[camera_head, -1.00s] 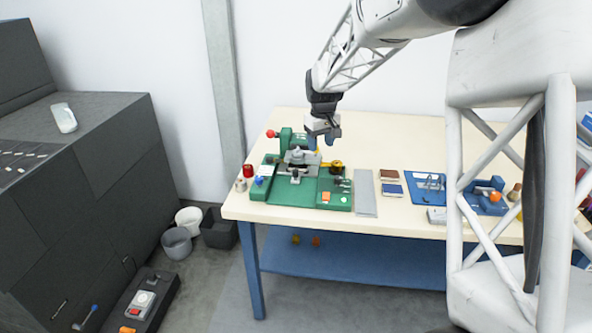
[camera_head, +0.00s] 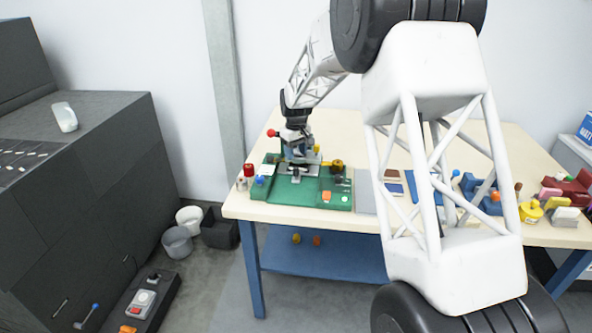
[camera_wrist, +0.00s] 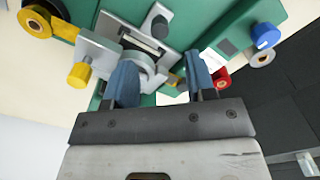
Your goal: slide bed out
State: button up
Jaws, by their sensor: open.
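The green machine (camera_head: 320,197) stands at the left end of the cream table. Its grey sliding bed (camera_head: 298,171) sits in the middle of the green base, and the bed's metal plate also shows in the wrist view (camera_wrist: 140,40). My gripper (camera_head: 297,155) is over the bed at the back of the machine. In the wrist view my gripper (camera_wrist: 160,84) has its two blue fingers apart, with a rounded grey metal part of the bed between and beyond them. Whether the fingers touch it cannot be told. The arm hides part of the machine's back.
A red-knobbed lever (camera_head: 271,133) sticks up at the machine's back left. A blue fixture (camera_head: 478,190) and a yellow object (camera_head: 531,211) stand to the right. Table (camera_head: 350,130) behind the machine is bare.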

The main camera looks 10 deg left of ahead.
aim_at(296, 169)
jog(key=shift+f, duration=0.1)
jog(key=shift+f, duration=3.8)
grip_shut()
